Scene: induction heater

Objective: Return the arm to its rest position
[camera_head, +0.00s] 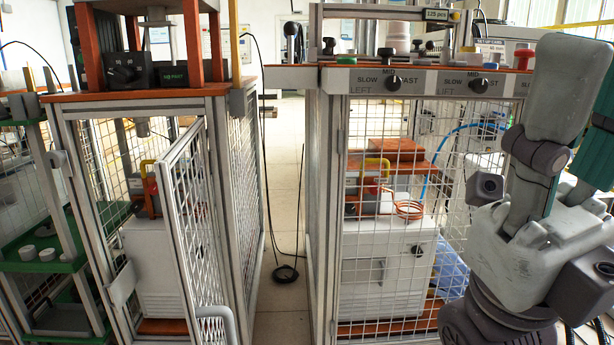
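My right gripper (572,90) stands large and close at the right edge of the head view, its fingers pointing up. One grey finger hides part of the other, and the far side is cut off by the frame edge, so its opening cannot be judged. I see no object held in the visible part. The wrist is below it, at the bottom right. My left gripper and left arm are not in view.
A mesh cage (384,112) with a knobbed control panel (430,83) stands behind my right gripper, holding a white heater unit (375,265) with a copper coil (408,208). At left, another cage's mesh door (190,215) stands open. A narrow floor gap (283,220) with a black cable separates the cages.

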